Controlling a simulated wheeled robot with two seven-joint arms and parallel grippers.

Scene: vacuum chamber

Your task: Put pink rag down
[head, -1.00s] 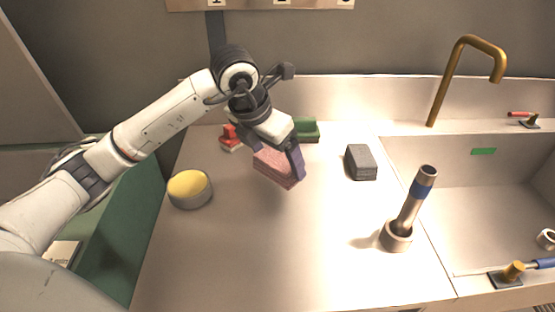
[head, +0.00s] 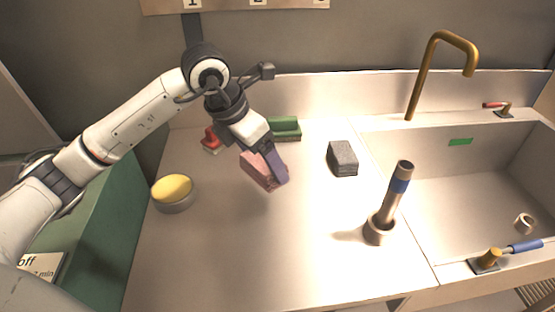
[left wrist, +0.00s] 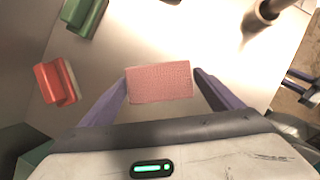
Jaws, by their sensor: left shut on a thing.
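The pink rag (head: 259,171) is a folded, block-like pad over the middle left of the light counter (head: 265,250). My left gripper (head: 267,163) is shut on it, pointing down. In the left wrist view the pink rag (left wrist: 160,83) lies between the two purple fingers (left wrist: 161,88). The rag is very low over the counter; I cannot tell whether it touches.
A green sponge (head: 284,127) and a red item (head: 211,138) stand behind the rag. A yellow-topped round tin (head: 173,192) is left, a grey block (head: 342,158) right. The counter's front middle is clear.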

